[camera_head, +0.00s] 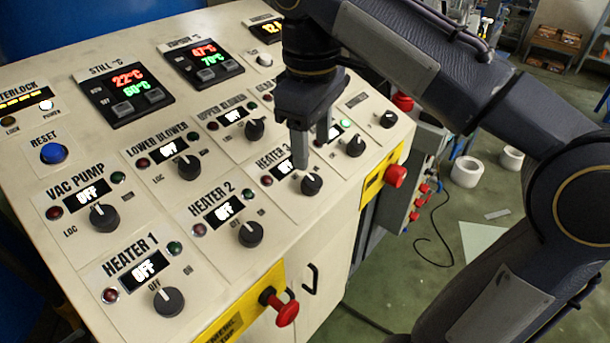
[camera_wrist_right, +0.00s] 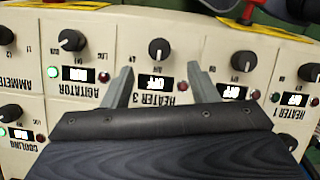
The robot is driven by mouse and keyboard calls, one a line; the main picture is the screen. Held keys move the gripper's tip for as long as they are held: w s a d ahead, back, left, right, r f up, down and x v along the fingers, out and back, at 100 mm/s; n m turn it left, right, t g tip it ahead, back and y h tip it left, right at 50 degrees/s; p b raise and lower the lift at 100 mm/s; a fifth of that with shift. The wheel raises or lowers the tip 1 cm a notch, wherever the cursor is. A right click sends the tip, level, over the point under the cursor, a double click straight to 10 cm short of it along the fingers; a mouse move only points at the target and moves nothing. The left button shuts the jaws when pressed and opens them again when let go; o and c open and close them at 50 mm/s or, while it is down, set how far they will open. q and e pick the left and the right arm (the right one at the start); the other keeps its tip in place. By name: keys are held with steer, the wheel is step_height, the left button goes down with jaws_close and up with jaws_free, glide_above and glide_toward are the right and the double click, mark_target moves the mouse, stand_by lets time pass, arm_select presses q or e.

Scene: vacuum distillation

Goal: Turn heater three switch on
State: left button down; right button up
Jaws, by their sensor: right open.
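The heater 3 switch is a black round knob (camera_head: 312,184) on the sloped cream panel, and it also shows in the wrist view (camera_wrist_right: 159,49). Its small display (camera_wrist_right: 157,83) reads OFF upside down in the wrist view; in the head view my finger partly covers this display (camera_head: 284,166). My right gripper (camera_head: 312,146) is open and empty, pointing down over the heater 3 section. In the wrist view its two fingers (camera_wrist_right: 160,72) stand on either side of the knob's line, with the knob just beyond the tips. I cannot tell any contact. My left gripper is not in view.
The heater 2 knob (camera_head: 250,234) and agitator knob (camera_wrist_right: 72,41) flank the heater 3 knob. Red push buttons (camera_head: 396,175) (camera_head: 285,312) stick out from the panel's front edge. More knobs, lamps and displays fill the panel (camera_head: 320,222). My right arm crosses the upper right.

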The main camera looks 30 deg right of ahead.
mark_target(315, 181)
steer(key=f, duration=0.7)
steer(key=shift+d+f+b, duration=0.2)
steer(key=shift+d+b, duration=0.05)
steer(key=shift+b, duration=0.05)
steer(key=c, duration=1)
steer(key=shift+o, duration=0.2)
